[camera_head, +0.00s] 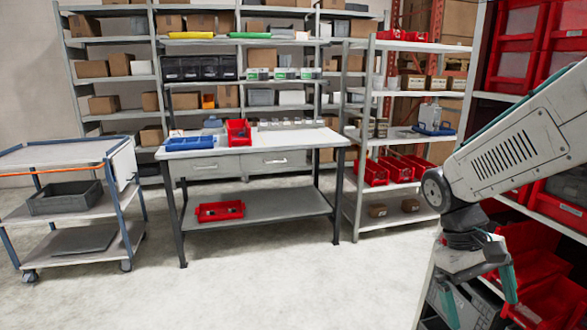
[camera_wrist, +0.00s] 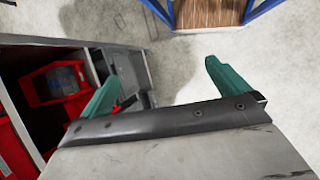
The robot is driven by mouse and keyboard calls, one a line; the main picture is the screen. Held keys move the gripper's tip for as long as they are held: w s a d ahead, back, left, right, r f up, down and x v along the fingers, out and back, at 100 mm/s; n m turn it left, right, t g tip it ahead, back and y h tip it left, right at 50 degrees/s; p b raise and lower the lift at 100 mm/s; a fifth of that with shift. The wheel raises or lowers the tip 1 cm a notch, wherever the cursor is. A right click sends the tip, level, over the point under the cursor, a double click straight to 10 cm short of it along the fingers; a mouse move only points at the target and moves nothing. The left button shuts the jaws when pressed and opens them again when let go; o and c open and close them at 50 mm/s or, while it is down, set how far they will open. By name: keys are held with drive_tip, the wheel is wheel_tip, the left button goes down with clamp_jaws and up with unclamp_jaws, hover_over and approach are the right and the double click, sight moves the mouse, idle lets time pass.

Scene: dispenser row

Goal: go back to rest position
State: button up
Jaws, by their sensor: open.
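My gripper (camera_head: 480,297) hangs from my arm at the lower right of the head view, beside the rack of red bins. Its two green fingers are apart, with nothing visible between them. The right finger is over open floor.
Red bins (camera_head: 515,50) fill a rack close on the right. A workbench (camera_head: 255,145) with a red bin (camera_head: 238,132) stands ahead. A cart (camera_head: 70,152) is at left, a white shelf (camera_head: 420,87) right of the bench. The floor (camera_head: 300,285) in front is clear.

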drive_tip(key=s+a+r+t+y, duration=0.1)
drive_tip(key=s+a+r+t, duration=0.2)
drive_tip(key=s, duration=0.3)
drive_tip(key=s+a+r+m+t+y, duration=0.1)
drive_tip(key=s+a+r+t+y, duration=0.1)
drive_tip(key=s+r, duration=0.2)
drive_tip(key=shift+s+a+r+m+t, duration=0.15)
drive_tip(key=shift+s+a+m+t, duration=0.2)
drive_tip(key=shift+s, duration=0.95)
